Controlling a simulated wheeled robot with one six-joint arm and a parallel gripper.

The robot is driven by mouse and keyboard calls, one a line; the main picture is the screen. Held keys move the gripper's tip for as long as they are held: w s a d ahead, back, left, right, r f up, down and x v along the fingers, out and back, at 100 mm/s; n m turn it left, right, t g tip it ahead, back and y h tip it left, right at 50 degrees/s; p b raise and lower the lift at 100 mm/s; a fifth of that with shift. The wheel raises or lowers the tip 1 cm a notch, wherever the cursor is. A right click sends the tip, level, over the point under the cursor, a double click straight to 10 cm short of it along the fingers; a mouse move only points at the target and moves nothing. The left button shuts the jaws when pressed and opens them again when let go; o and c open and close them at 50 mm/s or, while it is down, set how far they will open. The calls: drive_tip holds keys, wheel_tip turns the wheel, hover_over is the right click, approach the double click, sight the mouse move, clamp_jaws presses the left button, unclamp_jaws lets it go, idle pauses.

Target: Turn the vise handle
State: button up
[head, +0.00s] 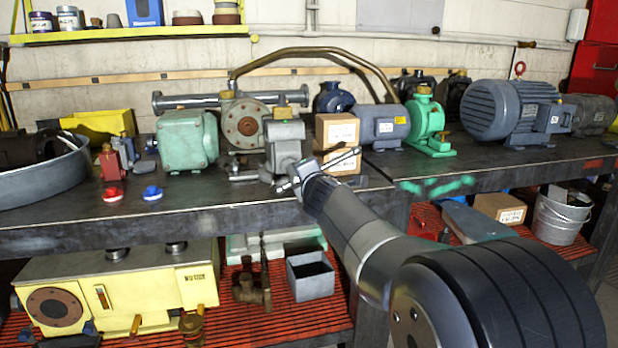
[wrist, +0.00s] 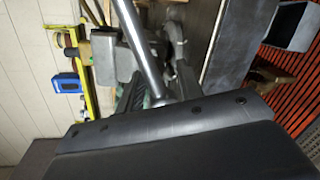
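The grey vise (head: 284,135) stands at the front edge of the workbench, left of centre in the head view. Its handle, a thin metal bar (head: 343,158), slants in front of the vise, close to the end of my arm. In the wrist view the handle (wrist: 138,45) runs down between the two dark fingers of my gripper (wrist: 158,82). The fingers look apart, with a gap beside the bar. I cannot tell whether either finger touches it. In the head view the fingers are small and partly hidden by my wrist. The vise body (wrist: 112,62) shows at upper left in the wrist view.
Two cardboard boxes (head: 337,130) stand just right of the vise. A green pump (head: 187,143) is to its left, with red (head: 112,193) and blue (head: 152,192) small parts near the bench edge. A grey motor (head: 380,125) sits behind right. A lower shelf holds a grey bin (head: 310,277).

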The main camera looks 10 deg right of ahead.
drive_tip(key=shift+s, duration=0.1)
drive_tip(key=d+p+v, duration=0.1)
drive_tip(key=v, duration=0.9)
drive_tip(key=shift+s+a, duration=0.3)
drive_tip(key=shift+a, duration=0.2)
drive_tip(key=b+x, duration=0.1)
drive_tip(key=x, duration=1)
drive_tip(key=shift+a+r, duration=0.1)
drive_tip(key=shift+r, duration=0.05)
drive_tip(key=shift+s, duration=0.1)
